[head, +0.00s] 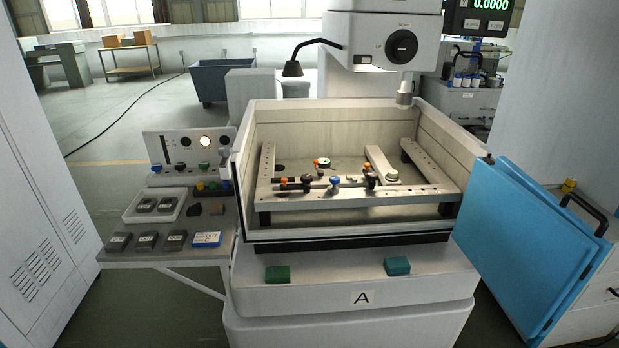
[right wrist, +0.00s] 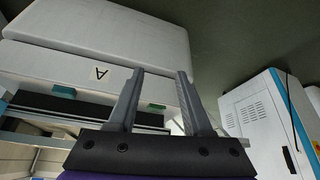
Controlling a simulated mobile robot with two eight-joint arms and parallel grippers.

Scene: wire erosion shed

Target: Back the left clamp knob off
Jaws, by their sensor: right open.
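In the head view, the work tank (head: 340,236) stands open with a metal clamping frame (head: 345,202) inside. Several small knobs sit on and around the frame. An orange-topped knob (head: 284,180) and a black one (head: 307,181) are at the frame's left. A blue knob (head: 334,182) stands to their right. Another orange-topped part (head: 369,168) is farther right. I cannot tell for certain which is the left clamp knob. My right gripper (right wrist: 160,74) shows in the right wrist view, open and empty, with the machine base beyond it. My left gripper is not in view.
The machine head (head: 380,42) and its nozzle (head: 404,92) hang above the tank. A blue door panel (head: 525,245) swings out at the right. A side shelf (head: 165,252) with trays and blocks stands left. Green (head: 277,274) and teal (head: 397,266) blocks lie on the front ledge.

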